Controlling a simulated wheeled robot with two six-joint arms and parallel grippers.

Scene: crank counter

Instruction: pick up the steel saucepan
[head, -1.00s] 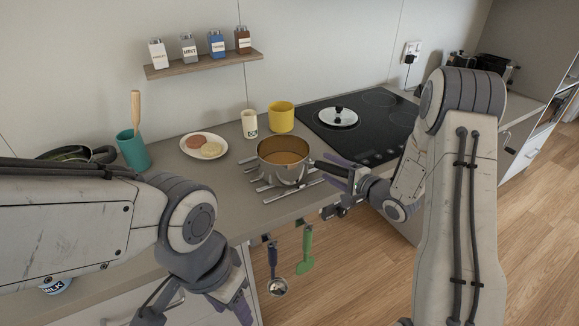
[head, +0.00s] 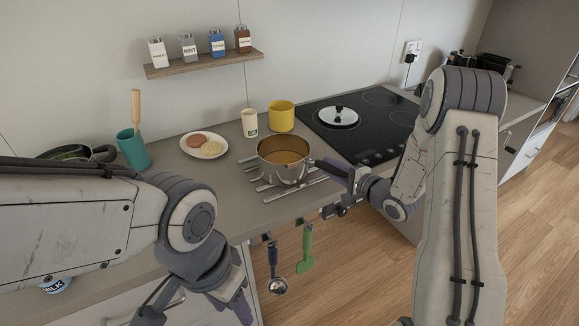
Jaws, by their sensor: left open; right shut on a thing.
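The steel saucepan (head: 284,172) holds a brown-orange liquid and sits upright at the metal rack (head: 255,186) near the counter's front edge. Whether it touches the rack is hard to tell. Its dark handle (head: 327,167) points right. My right gripper (head: 345,172) is at the handle's outer end and is shut on it. My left gripper (head: 236,303) hangs low in front of the counter, open and empty, well apart from the saucepan.
A ladle (head: 277,285) and green spatula (head: 307,258) hang below the counter edge.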

